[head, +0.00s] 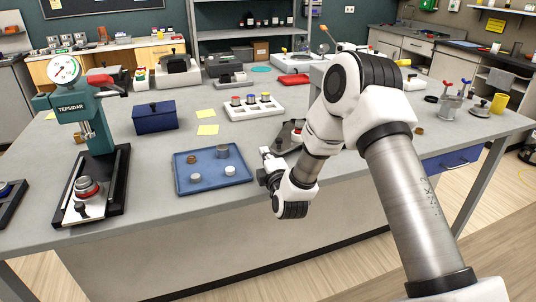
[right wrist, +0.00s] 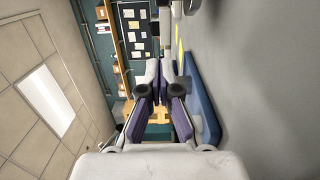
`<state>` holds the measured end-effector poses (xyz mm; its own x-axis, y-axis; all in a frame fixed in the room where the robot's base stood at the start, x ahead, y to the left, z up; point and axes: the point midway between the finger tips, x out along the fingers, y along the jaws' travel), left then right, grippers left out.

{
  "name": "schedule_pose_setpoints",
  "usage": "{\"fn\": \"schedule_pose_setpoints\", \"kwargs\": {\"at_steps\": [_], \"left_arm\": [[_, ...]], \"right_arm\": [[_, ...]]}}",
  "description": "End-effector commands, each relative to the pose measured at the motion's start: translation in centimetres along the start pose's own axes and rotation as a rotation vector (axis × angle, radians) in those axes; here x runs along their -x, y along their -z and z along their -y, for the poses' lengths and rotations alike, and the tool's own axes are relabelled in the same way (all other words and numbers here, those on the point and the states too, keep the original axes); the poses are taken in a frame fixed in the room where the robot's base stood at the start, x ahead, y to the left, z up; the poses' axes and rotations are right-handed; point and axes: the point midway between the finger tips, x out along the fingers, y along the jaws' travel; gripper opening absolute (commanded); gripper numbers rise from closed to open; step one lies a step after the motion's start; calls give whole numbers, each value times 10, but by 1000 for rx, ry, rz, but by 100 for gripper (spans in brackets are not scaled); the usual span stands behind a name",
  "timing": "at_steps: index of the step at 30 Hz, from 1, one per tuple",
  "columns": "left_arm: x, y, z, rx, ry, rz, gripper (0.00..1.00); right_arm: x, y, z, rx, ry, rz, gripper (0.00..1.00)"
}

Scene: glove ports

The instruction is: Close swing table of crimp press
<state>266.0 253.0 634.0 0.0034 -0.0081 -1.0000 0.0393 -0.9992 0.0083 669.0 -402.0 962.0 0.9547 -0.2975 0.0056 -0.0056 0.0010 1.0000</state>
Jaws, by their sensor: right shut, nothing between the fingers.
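A teal press with a round white gauge and the name TEPSIDAR (head: 100,120) stands upright at the left of the bench. Its black base (head: 112,205) carries a shiny metal plate with a red-ringed round part (head: 87,190), below and in front of the press head. I cannot tell for certain which part is the swing table. My right gripper (head: 264,168) is shut and empty, just right of the blue tray and well to the right of the press. Its fingers (right wrist: 160,72) show in the right wrist view, with nothing between them. My left gripper is not in view.
A blue tray (head: 212,181) with several small round pieces lies between the press and my right gripper. A dark blue box (head: 155,117) and a white tray of coloured-top pieces (head: 253,108) stand behind. A dark-based device is partly hidden behind my right arm.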

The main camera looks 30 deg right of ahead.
Motion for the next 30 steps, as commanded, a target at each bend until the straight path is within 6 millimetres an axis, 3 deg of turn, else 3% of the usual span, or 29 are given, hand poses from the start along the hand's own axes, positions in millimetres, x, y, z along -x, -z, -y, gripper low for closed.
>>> {"fn": "schedule_pose_setpoints", "kwargs": {"at_steps": [9,15,30], "left_arm": [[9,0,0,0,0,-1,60],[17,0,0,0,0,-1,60],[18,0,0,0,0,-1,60]], "right_arm": [[-70,0,-1,1,-1,0,0],[-55,-32,-1,-1,3,3,0],[-52,-38,1,0,2,-2,0]]}}
